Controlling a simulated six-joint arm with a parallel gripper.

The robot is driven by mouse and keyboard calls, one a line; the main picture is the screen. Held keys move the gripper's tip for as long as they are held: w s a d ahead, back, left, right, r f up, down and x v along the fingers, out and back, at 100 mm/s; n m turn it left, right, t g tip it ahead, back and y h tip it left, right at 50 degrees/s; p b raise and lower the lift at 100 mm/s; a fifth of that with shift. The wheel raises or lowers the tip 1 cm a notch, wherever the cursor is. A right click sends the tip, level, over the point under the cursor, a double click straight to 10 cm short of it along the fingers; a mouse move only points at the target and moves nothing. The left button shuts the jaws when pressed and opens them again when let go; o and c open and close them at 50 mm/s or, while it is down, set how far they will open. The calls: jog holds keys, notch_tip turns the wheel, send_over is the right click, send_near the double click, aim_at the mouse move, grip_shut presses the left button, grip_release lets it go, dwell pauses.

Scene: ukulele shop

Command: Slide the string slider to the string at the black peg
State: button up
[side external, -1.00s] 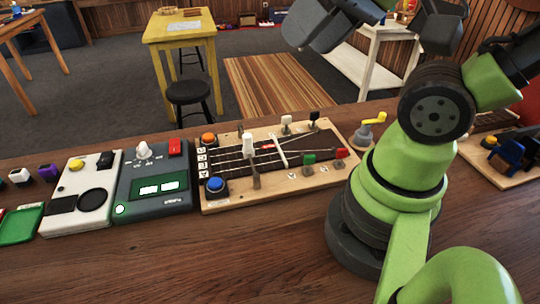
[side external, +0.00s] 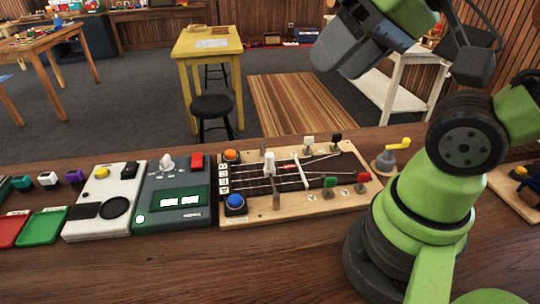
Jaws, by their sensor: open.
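The string board (side external: 262,216) is a wooden base with a dark panel and several light strings running to coloured pegs at its right. The black peg (side external: 335,138) is at the far right edge, beside the white peg (side external: 308,142). The green peg (side external: 330,182) and red peg (side external: 362,178) are on the near right side. A white upright knob (side external: 269,163), which looks like the string slider, stands across the strings between two grey posts at the left. My gripper (side external: 352,60) is open, well above and behind the board, touching nothing; its fingertips are unclear.
A slanted white bar (side external: 300,172) lies over the strings. A yellow-handled crank (side external: 398,145) stands right of the board.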

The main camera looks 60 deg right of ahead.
jog(key=g+h, duration=0.2)
jog(key=g, duration=0.5)
send_over(269, 154)
notch_tip(269, 154, down, 15)
jog(key=shift+r, duration=0.2)
notch_tip(269, 154, down, 10)
jog(key=shift+f, duration=0.1)
jog(key=shift+c, duration=0.4)
grip_shut()
